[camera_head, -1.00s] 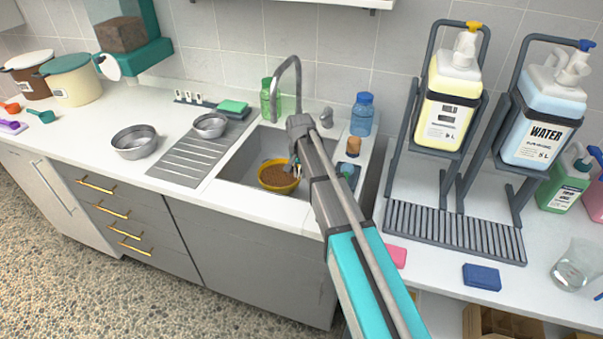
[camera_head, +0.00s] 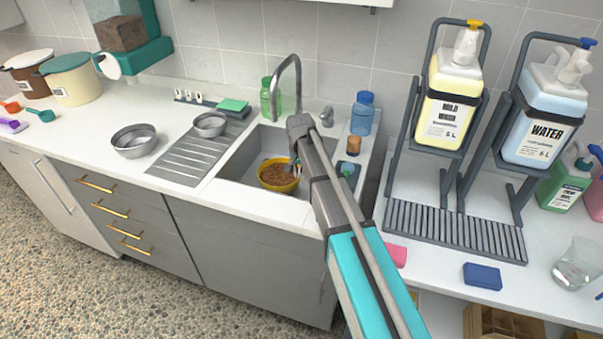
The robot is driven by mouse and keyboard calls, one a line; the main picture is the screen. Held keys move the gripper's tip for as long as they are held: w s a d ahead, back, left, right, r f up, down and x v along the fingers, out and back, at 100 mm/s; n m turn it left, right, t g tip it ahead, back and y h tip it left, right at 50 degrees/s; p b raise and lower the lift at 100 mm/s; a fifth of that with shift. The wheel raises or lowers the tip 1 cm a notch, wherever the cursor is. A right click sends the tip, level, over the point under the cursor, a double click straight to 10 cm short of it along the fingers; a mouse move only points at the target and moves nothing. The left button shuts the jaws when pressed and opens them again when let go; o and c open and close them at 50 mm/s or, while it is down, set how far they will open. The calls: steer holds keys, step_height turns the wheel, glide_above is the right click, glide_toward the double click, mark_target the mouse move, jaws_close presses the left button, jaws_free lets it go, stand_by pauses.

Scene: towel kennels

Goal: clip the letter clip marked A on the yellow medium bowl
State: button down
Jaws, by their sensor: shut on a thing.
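The yellow medium bowl (camera_head: 280,188) sits in the sink with brown kibble in it. My gripper (camera_head: 296,168) is at the bowl's right rear rim, pointing down into the sink, and is partly hidden by my own arm. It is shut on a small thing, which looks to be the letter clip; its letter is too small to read. I cannot tell whether the clip touches the rim. Several small white clips stand in a dark rack (camera_head: 190,98) behind the drainboard; their letters cannot be read.
The sink (camera_head: 236,170) has a tall faucet (camera_head: 297,72) behind the bowl. A green bottle (camera_head: 266,100) and a blue bottle (camera_head: 362,113) flank it. Two metal bowls, one on the counter (camera_head: 135,143) and one on the drainboard (camera_head: 209,126), stand left. Dispensers (camera_head: 452,100) stand right.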

steer(key=shift+f+b, duration=0.45)
stand_by(1.1)
stand_by(0.4)
steer(key=c, duration=0.6)
jaws_free()
steer(key=o, duration=0.5)
steer(key=shift+r, duration=0.1)
steer(key=shift+r+p, duration=2.4)
steer(key=shift+p, duration=0.15)
